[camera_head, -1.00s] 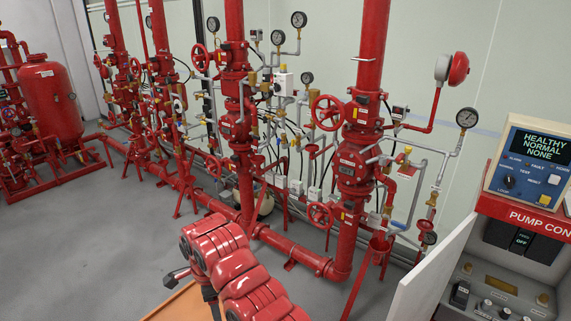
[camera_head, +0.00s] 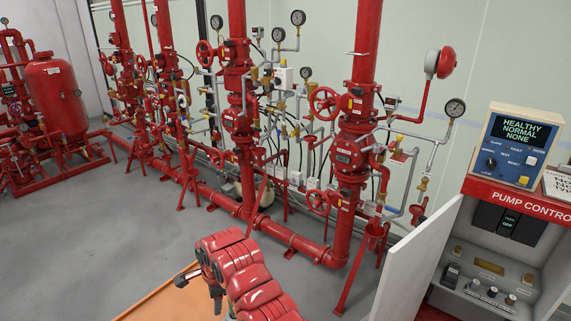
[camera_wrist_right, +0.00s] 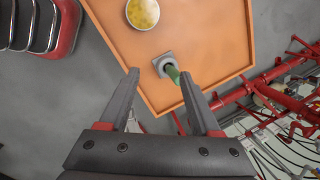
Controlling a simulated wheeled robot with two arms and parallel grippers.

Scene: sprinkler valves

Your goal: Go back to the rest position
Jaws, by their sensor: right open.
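My right gripper (camera_wrist_right: 158,84) shows in the right wrist view, open, with its two dark fingers apart. Beyond the fingertips is an orange surface (camera_wrist_right: 211,38) with a pale-rimmed round yellow item (camera_wrist_right: 142,13) and a green piece (camera_wrist_right: 172,74) at a grey square plate. Nothing is clearly held between the fingers; the green piece shows past the right fingertip. In the head view a red, jointed arm of mine (camera_head: 240,272) is folded at the bottom middle, above the orange surface (camera_head: 150,306). My left gripper is not identifiable in either view.
Red sprinkler risers with valves (camera_head: 352,160) and gauges stand along the back wall. A low red pipe (camera_head: 285,238) runs before them. A pump control panel (camera_head: 520,190) with an open white door (camera_head: 415,265) stands right. Grey floor (camera_head: 110,240) is clear at left.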

